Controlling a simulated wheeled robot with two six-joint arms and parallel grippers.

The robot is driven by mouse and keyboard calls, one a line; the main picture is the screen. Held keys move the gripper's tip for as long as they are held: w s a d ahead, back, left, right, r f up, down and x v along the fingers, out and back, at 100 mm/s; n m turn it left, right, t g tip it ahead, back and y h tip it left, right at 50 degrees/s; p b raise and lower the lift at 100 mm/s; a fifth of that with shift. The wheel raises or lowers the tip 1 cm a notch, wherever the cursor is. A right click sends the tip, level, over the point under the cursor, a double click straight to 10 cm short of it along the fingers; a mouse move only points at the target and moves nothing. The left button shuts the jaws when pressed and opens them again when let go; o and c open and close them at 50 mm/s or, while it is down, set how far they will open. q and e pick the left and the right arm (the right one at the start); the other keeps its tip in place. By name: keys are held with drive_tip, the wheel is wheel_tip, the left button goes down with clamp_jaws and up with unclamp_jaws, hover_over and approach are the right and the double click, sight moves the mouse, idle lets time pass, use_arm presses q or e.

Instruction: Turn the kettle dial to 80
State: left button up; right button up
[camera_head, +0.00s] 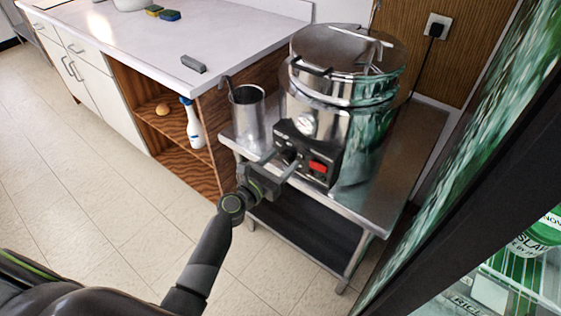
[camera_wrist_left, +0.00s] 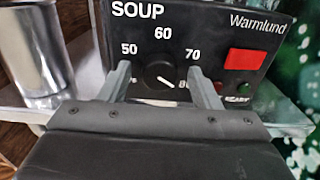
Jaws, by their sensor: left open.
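The soup kettle (camera_head: 352,88) is a shiny metal pot with a lid, standing on a steel table. Its black control panel, marked SOUP and Warmlund, faces my left gripper (camera_head: 281,164). The black dial (camera_wrist_left: 159,77) shows in the left wrist view, with figures 50, 60, 70 and a partly hidden 80 around it. Its white pointer mark slants to the lower right, toward the 80. My left gripper (camera_wrist_left: 162,88) is open, one finger on each side of the dial. I cannot tell whether either finger touches it. My right gripper is not in view.
A red switch (camera_wrist_left: 245,60) sits right of the dial, with small lamps below. A metal canister (camera_head: 247,112) stands left of the kettle on the steel table (camera_head: 412,165). A counter with shelves is on the left. A glass-fronted cabinet (camera_head: 470,150) closes off the right.

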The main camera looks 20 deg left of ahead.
use_arm(q)
drive_tip(key=c, duration=0.7)
drive_tip(key=shift+c, duration=1.3)
